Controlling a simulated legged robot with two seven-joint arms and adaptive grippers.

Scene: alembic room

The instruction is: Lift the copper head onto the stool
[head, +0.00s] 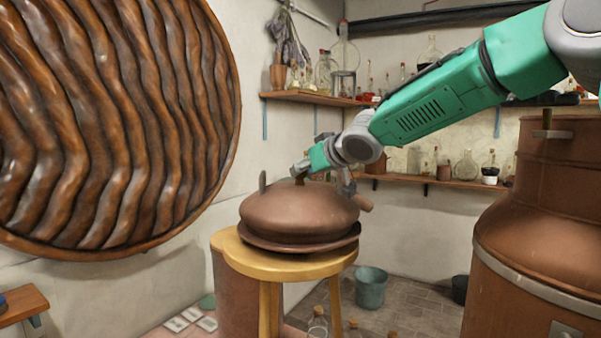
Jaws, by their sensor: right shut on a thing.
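The copper head (290,215), a broad brown dome with a wide lower rim, is on or just above the yellow wooden stool (270,262). I cannot tell whether its full weight rests there. It looks about level. A handle stands up at its left and a short spout sticks out at its right. My right gripper (303,178), at the end of the green arm from the upper right, is shut on the copper head at its top. The fingertips are partly hidden. My left gripper is not in view.
A large copper vessel (540,225) stands at the right. A big ribbed brown disc (110,120) fills the left. Shelves with glassware (320,98) line the back walls. A grey-green bucket (371,287) and several bottles stand on the floor by the stool.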

